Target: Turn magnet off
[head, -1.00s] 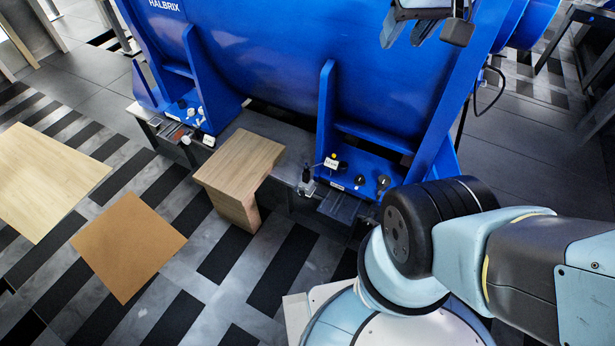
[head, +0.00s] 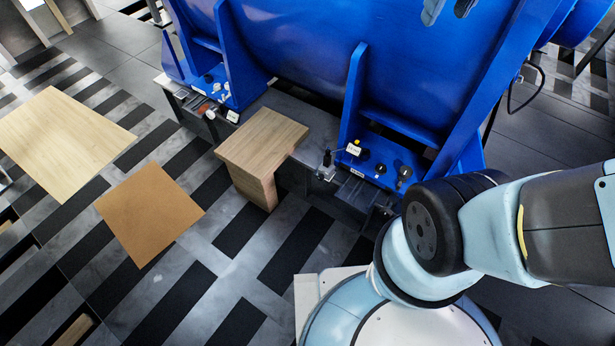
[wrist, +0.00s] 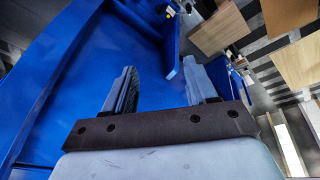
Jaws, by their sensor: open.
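My gripper (wrist: 161,82) is open and empty in the wrist view, its two fingers in front of the large blue motor housing (wrist: 85,75). In the head view only the fingertips (head: 449,8) show at the top edge, in front of the blue housing (head: 300,45). A small metal block with a black post (head: 326,165) stands on the dark base rail beside a white tag (head: 353,150); I cannot tell whether it is the magnet. Black knobs (head: 381,169) sit on the blue foot to its right. No switch labelled magnet is readable.
A wooden block (head: 262,140) stands in front of the motor base. More small fittings and a tag (head: 232,116) are on the left foot. A pale board (head: 60,140) and a brown sheet (head: 148,212) lie at left.

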